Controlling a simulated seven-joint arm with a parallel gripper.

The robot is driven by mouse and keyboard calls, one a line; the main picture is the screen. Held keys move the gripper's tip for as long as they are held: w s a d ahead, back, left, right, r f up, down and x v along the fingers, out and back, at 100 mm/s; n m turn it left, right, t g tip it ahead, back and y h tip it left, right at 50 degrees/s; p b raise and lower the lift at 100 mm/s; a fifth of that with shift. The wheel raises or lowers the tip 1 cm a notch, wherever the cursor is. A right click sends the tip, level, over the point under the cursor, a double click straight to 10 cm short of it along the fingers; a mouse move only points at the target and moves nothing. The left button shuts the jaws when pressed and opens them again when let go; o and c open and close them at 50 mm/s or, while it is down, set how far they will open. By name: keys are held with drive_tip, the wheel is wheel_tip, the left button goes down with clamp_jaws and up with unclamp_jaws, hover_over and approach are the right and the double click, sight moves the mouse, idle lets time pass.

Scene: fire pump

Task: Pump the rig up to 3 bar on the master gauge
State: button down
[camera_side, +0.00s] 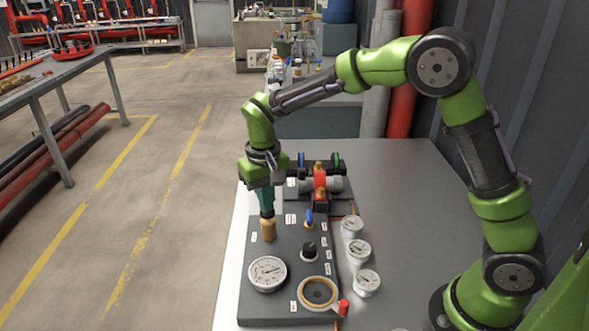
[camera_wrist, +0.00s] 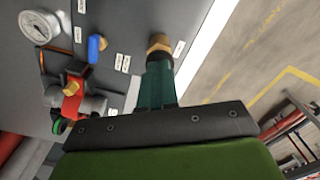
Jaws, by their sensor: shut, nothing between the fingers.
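My gripper (camera_side: 266,212) is shut, its teal fingers pointing down with their tips at the top of a brass cylinder (camera_side: 269,230) on the dark panel (camera_side: 287,262). In the wrist view the fingers (camera_wrist: 158,62) meet the brass piece (camera_wrist: 160,43); nothing shows between them, and I cannot tell whether they press on it. The largest gauge (camera_side: 267,273), white-faced, lies at the panel's front left. Its scale is too small to read. A brass-rimmed round fitting (camera_side: 318,292) with a red-tipped lever (camera_side: 343,307) sits at the front right.
A black knob (camera_side: 309,250) and a blue lever (camera_side: 309,218) stand mid-panel. Three small gauges (camera_side: 352,227) (camera_side: 358,252) (camera_side: 367,282) line its right side. A red valve assembly (camera_side: 320,184) stands behind. The grey tabletop (camera_side: 410,190) is clear to the right.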

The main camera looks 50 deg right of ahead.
drive_tip(key=shift+f, duration=0.3)
drive_tip(key=shift+r, duration=1.55)
wheel_tip(320, 180, up, 7)
